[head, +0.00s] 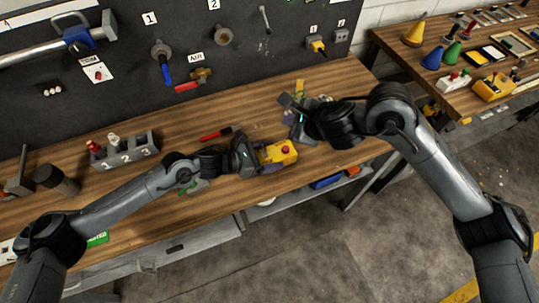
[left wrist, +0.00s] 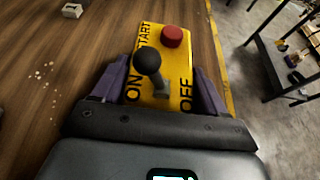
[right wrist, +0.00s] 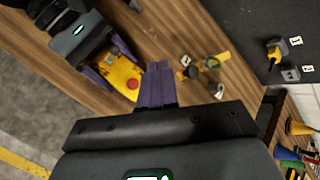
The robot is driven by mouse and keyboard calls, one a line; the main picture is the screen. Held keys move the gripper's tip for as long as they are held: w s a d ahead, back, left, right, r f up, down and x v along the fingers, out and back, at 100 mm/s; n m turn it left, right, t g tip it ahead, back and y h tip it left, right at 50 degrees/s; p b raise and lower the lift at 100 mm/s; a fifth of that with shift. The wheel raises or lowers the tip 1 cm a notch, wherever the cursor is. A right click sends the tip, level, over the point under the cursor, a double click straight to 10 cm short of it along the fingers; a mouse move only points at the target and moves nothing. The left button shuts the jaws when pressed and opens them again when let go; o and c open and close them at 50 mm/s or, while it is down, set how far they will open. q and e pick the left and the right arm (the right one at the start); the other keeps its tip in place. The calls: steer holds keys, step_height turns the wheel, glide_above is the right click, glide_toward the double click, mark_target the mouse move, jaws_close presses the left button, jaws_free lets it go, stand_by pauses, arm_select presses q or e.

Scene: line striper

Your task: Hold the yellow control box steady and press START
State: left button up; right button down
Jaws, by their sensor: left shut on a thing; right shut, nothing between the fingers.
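The yellow control box (head: 279,153) is near the front edge of the wooden bench. In the left wrist view the yellow control box (left wrist: 186,70) shows a red button (left wrist: 172,37), a black-knobbed lever (left wrist: 148,62) and the printed words START, ON and OFF. My left gripper (left wrist: 155,88) is shut on the box, with a purple finger on each side. My right gripper (right wrist: 157,75) is shut and empty, above the bench beside the box and apart from it. The red button also shows in the right wrist view (right wrist: 132,83).
A red-handled tool (head: 215,134) lies behind my left arm. A numbered grey holder (head: 125,150) stands to the left. A dark pegboard (head: 230,60) with tools rises behind. A second table (head: 460,40) at the right carries cones and another yellow box (head: 493,87).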

mark_target(287, 151)
steer(key=shift+f, duration=4.5)
steer(key=shift+f, duration=0.2)
steer(key=shift+f, duration=0.3)
steer(key=shift+s+f, duration=0.1)
steer(key=shift+f, duration=0.35)
steer(key=shift+r, duration=0.95)
steer(key=shift+r, duration=0.1)
steer(key=shift+r, duration=2.9)
